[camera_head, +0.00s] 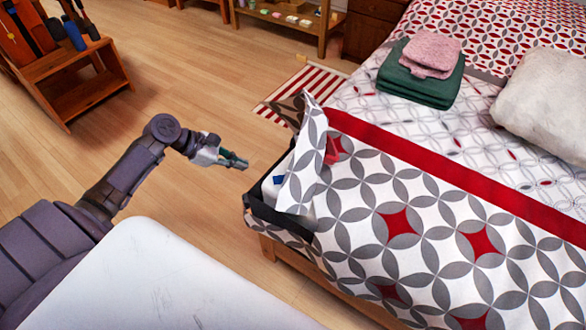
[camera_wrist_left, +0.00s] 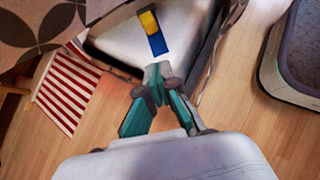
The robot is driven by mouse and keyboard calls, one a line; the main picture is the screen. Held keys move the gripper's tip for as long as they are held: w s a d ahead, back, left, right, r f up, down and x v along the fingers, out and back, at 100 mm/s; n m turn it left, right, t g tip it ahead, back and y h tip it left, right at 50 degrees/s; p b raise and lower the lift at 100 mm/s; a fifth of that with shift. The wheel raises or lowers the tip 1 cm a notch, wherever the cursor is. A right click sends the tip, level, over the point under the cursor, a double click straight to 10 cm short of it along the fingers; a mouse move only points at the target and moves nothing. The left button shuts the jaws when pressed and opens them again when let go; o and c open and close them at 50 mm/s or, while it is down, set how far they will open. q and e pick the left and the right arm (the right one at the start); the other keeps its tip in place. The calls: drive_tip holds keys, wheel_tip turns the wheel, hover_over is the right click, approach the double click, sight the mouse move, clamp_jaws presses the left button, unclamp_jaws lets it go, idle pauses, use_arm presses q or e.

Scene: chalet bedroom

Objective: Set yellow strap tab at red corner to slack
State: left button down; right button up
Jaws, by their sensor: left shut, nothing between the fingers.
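The bed corner (camera_wrist_left: 120,47) shows white under a lifted patterned cover flap (camera_head: 303,160). A tab with a yellow part (camera_wrist_left: 149,22) and a blue part (camera_wrist_left: 157,45) lies on that white corner in the left wrist view. In the head view only a small blue patch (camera_head: 279,180) of it shows; the yellow part is not visible there. A red patch (camera_head: 332,150) shows beside the flap. My left gripper (camera_head: 240,163) is shut and empty, left of the corner and apart from it. Its fingertips (camera_wrist_left: 157,72) point toward the tab. My right gripper is not in view.
A dark band (camera_head: 275,217) edges the bed corner. Folded green towels (camera_head: 420,80) and a white pillow (camera_head: 548,100) lie farther up the bed. A red-striped rug (camera_head: 300,88) lies on the floor beyond the corner.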

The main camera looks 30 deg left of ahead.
sight(289, 175)
use_arm(q)
drive_tip(key=shift+n, duration=0.8)
drive_tip(key=b+x, duration=0.3)
drive_tip(key=x, duration=0.6)
drive_tip(key=shift+w+a+f, duration=0.15)
drive_tip(key=shift+f, duration=0.1)
drive_tip(key=w+d, duration=0.2)
drive_tip(key=shift+d+b, duration=0.25)
drive_tip(key=shift+b, duration=0.1)
drive_tip(key=shift+w+d+r, duration=0.1)
drive_tip(key=shift+w+d, duration=0.15)
drive_tip(key=shift+d, duration=0.05)
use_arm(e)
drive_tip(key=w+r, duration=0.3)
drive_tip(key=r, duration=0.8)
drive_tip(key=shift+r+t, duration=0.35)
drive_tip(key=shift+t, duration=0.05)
